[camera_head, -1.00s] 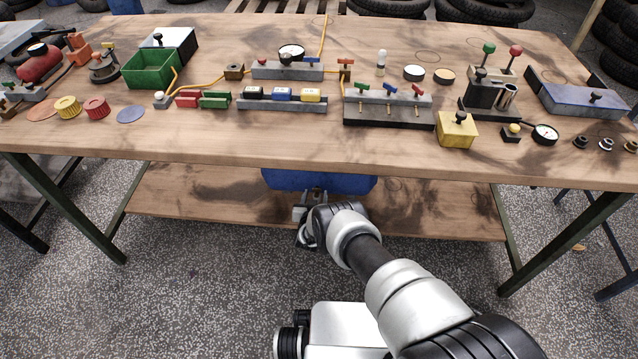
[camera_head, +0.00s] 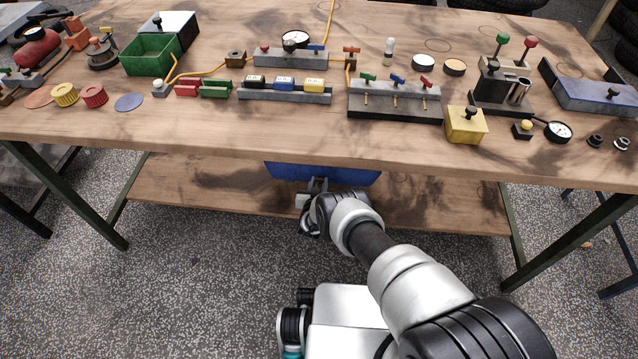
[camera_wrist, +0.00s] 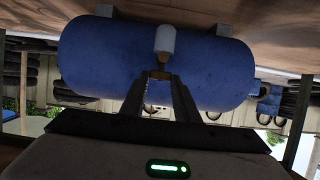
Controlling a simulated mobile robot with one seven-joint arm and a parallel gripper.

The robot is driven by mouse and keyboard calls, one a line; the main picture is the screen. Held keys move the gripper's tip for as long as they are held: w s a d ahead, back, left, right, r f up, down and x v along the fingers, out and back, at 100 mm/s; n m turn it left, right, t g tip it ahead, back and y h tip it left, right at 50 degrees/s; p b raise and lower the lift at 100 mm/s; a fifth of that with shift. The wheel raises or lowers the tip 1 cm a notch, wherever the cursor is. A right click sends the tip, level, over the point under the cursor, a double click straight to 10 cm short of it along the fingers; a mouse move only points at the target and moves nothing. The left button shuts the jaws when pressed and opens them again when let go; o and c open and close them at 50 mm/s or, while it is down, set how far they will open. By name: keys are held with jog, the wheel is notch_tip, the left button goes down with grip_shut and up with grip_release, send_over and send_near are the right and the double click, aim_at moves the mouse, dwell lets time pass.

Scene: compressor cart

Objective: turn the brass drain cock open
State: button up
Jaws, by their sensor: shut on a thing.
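The blue tank (camera_wrist: 90,65) hangs under the tabletop and fills the upper middle of the wrist view. In the head view its lower part (camera_head: 290,172) shows below the table's front edge. A pale cylindrical fitting (camera_wrist: 165,40) stands out from the tank's middle. The brass drain cock (camera_wrist: 160,75) sits at the end of this fitting, small and dark, between my fingertips. My gripper (camera_wrist: 159,78) is shut on it. In the head view my gripper (camera_head: 316,186) is at the tank, under the table edge, and the cock is hidden there.
The wooden tabletop (camera_head: 200,130) lies above my gripper, and a lower shelf (camera_head: 220,190) is below. Table legs (camera_head: 510,225) stand at both sides. On top are a valve block (camera_head: 395,108), a yellow block (camera_head: 466,125) and a green bin (camera_head: 150,55). The speckled floor in front is open.

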jog(key=shift+d, duration=0.1)
jog(key=n+y, duration=0.1)
jog(key=y, duration=0.1)
jog(key=d+n+y, duration=0.1)
jog(key=n, duration=0.1)
jog(key=shift+w+g+y, duration=0.1)
jog(key=shift+g+y, duration=0.2)
jog(key=shift+y, duration=0.1)
jog(key=n+y, duration=0.2)
jog(key=n+g+y, duration=0.1)
jog(key=shift+w+d, duration=0.1)
jog(key=shift+d, duration=0.15)
jog(key=shift+w+r+n+g+y, duration=0.15)
jog(key=shift+n+g+y, duration=0.35)
jog(key=shift+n+y, duration=0.35)
jog(key=shift+w, duration=0.1)
jog(key=o, duration=1)
jog(key=shift+o, duration=0.2)
